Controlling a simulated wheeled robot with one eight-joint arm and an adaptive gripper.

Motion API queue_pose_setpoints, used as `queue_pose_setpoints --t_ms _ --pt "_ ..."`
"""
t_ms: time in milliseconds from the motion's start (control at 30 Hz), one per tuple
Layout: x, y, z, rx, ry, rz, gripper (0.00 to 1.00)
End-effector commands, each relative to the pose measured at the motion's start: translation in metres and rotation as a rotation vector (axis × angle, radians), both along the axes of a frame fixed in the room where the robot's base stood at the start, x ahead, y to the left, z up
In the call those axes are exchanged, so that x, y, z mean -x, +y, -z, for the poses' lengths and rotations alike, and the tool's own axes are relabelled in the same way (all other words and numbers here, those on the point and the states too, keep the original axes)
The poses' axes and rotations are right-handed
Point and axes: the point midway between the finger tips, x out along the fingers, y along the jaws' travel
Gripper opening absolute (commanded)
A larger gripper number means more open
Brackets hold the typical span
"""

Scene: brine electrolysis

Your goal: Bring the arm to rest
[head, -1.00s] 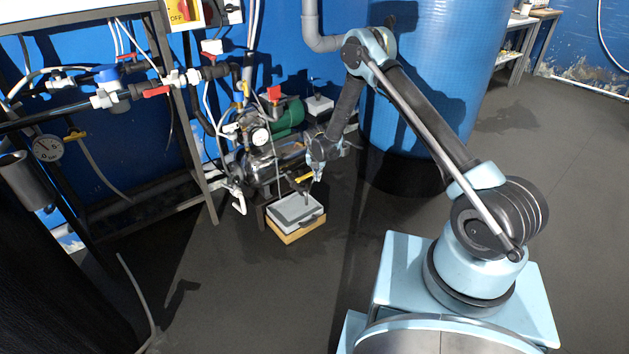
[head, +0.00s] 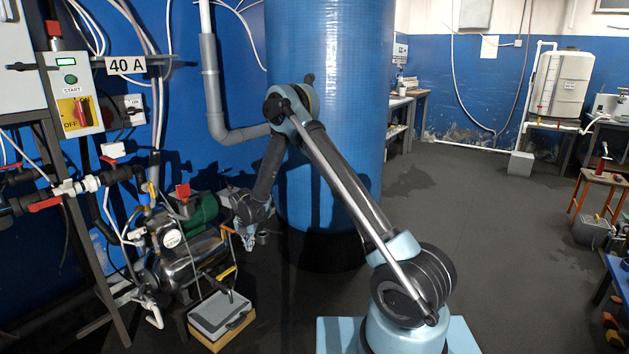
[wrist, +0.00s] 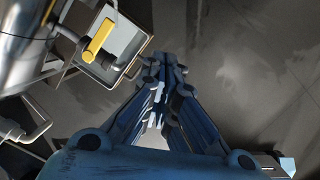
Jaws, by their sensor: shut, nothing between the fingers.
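My gripper (head: 248,243) hangs at the end of my bent arm, in front of the blue tank and right of the pump. In the wrist view my gripper (wrist: 163,62) has its blue fingers closed together with nothing between them. It is above the dark floor, clear of the grey case (head: 219,313), which lies on a wooden base below and left of it in the head view.
A pump with a green motor (head: 203,211) stands close left of my gripper. The large blue tank (head: 335,100) rises behind my arm. A switch panel (head: 78,100) is at the left. The floor (head: 480,230) to the right is open. A yellow handle (wrist: 99,40) shows in the wrist view.

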Motion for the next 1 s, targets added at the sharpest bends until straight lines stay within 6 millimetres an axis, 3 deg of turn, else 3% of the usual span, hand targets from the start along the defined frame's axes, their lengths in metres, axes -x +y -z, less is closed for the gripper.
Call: queue_pose_setpoints --t_ms 100,467,767,1000 --pt "-0.005 -0.028 -0.038 -0.025 0.006 0.121 0.00" --pt "-0.003 -0.114 -0.137 -0.107 0.019 0.495 0.00" --pt "0.019 -0.189 -0.205 -0.172 0.028 0.806 0.00" --pt "0.048 -0.247 -0.249 -0.225 0.033 1.054 0.00"
